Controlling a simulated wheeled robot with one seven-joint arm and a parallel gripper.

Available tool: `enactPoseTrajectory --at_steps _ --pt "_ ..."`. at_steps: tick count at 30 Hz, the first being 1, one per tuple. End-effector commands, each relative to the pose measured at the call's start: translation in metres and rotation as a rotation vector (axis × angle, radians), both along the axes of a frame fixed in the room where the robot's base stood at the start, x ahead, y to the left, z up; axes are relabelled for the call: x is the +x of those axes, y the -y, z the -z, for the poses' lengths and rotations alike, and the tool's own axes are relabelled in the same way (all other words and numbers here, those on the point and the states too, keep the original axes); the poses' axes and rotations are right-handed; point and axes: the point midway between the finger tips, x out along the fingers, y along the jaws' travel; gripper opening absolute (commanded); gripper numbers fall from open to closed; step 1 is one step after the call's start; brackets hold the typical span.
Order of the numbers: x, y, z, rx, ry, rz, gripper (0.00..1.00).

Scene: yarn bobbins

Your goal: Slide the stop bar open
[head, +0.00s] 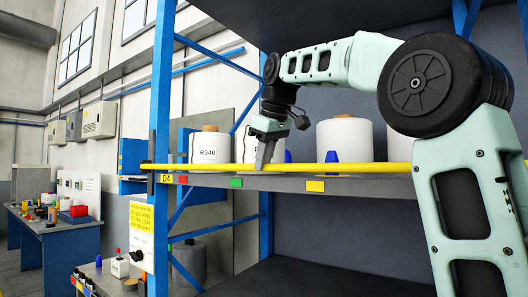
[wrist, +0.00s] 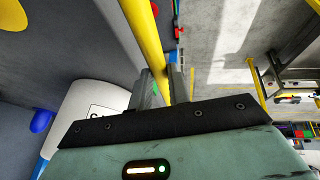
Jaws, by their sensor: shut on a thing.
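The stop bar (head: 340,169) is a long yellow rod along the front edge of the shelf. Its left end is at the blue rack post (head: 160,120). My gripper (head: 264,165) points down at the bar, and its fingers are shut on it in front of the bobbins. In the wrist view, the yellow bar (wrist: 145,40) runs down between the two grey fingers of my gripper (wrist: 161,85). The bar's right end is hidden behind my arm.
White yarn bobbins stand behind the bar, one marked R340 (head: 209,150) and a larger one (head: 345,138). A small blue cone (head: 331,157) is near the latter. The shelf edge (head: 370,186) carries coloured tags. A blue workbench (head: 60,226) stands far left.

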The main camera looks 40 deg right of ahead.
Motion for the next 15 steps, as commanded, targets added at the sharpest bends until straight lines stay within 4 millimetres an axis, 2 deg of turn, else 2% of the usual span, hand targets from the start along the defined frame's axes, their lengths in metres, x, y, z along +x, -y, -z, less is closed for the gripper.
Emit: enactPoseTrajectory --at_steps 1,6,10,15 --pt "0.000 0.000 0.022 0.001 -0.005 0.000 0.00" --pt "0.000 0.000 0.051 0.000 -0.004 -0.001 0.00" --pt "0.000 0.000 0.064 0.001 -0.006 0.000 0.00" --pt "0.000 0.000 0.070 0.000 -0.004 -0.001 0.00"
